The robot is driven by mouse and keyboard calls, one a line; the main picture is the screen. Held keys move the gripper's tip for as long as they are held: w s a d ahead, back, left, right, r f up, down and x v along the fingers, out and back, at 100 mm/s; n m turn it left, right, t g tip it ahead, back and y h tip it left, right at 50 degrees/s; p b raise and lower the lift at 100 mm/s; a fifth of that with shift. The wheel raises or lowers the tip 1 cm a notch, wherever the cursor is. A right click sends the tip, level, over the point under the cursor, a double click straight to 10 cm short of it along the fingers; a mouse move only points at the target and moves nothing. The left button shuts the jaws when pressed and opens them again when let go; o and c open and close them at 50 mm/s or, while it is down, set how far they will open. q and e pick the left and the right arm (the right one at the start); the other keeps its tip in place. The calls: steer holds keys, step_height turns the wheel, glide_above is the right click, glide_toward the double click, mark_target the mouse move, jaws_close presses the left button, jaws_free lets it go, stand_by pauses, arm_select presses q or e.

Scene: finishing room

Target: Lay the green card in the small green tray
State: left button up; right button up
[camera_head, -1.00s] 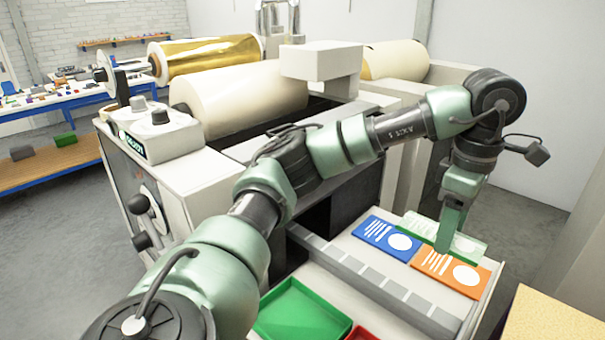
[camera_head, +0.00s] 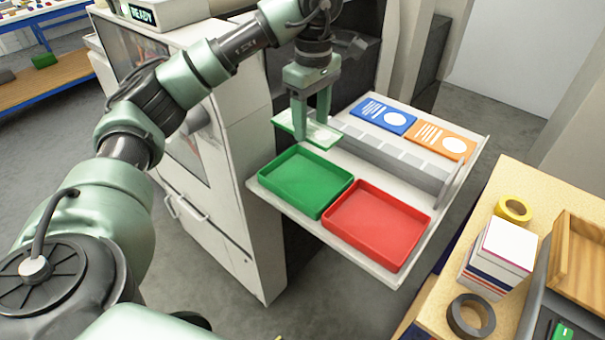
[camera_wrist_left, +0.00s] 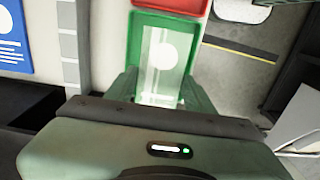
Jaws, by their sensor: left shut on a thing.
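The green card (camera_head: 308,130), pale green with a white circle, is held by my left gripper (camera_head: 311,118). The gripper is shut on it and holds it above and behind the small green tray (camera_head: 305,182). The tray is empty in the head view and sits on the white shelf of the machine. In the left wrist view the card (camera_wrist_left: 163,65) lies between the fingers and overlaps the green tray (camera_wrist_left: 137,40) from that angle. The card appears roughly level and apart from the tray. My right gripper is not in view.
A red tray (camera_head: 376,225) sits right beside the green one. A blue card (camera_head: 384,116) and an orange card (camera_head: 440,140) lie on the shelf behind a grey divider strip (camera_head: 390,160). A wooden bench (camera_head: 510,180) with tape rolls and stacked cards stands at right.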

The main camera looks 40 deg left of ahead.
arm_select(q)
steer(key=p, duration=0.2)
glide_above(310, 186)
step_height(310, 186, down, 11)
steer(key=shift+a, duration=0.1)
step_height(310, 186, down, 4)
steer(key=shift+p, duration=0.35)
steer(key=shift+f, duration=0.4)
steer(key=shift+f, duration=0.1)
steer(key=o, duration=1.3)
